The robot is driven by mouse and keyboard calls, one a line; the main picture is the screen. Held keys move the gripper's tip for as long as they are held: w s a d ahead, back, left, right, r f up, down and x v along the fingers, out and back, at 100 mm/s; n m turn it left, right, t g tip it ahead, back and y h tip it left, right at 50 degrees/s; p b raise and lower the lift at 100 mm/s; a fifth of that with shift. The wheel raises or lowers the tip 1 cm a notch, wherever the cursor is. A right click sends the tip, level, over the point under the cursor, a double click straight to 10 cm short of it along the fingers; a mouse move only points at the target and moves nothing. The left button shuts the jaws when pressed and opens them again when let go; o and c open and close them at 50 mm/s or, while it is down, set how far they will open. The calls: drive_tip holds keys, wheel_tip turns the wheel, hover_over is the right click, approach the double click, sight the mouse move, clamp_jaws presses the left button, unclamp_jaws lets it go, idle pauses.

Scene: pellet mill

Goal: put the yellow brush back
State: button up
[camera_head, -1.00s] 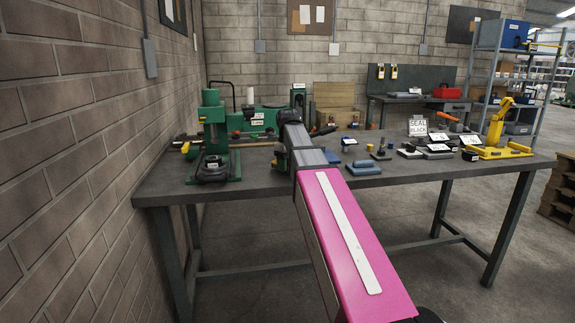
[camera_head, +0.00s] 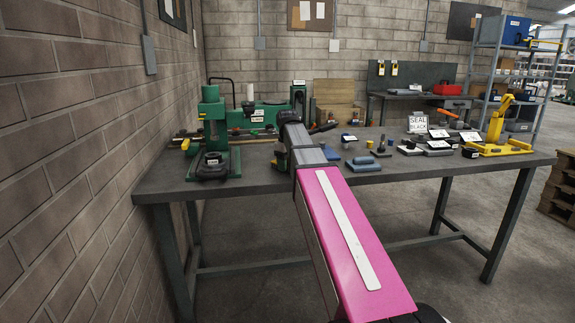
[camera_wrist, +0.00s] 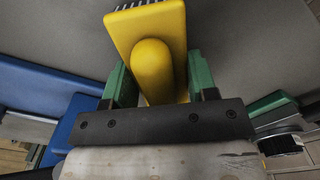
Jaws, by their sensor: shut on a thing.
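The yellow brush (camera_wrist: 152,60) is in my gripper (camera_wrist: 158,85) in the wrist view. It has a yellow block with a rounded yellow grip, and dark bristles show at the top edge. The green fingers are shut on it from both sides. A grey surface lies behind the brush; I cannot tell whether the two touch.
A green press (camera_head: 213,135) stands at the bench's left, near the brick wall. A blue-handled tool (camera_head: 363,163), small items, signs and a yellow lever device (camera_head: 498,135) stand to the right. In the wrist view, a blue object (camera_wrist: 70,125) lies at the left.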

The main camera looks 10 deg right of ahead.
drive_tip(key=shift+f, duration=0.15)
drive_tip(key=o, duration=1.8)
drive_tip(key=shift+r, duration=4.5)
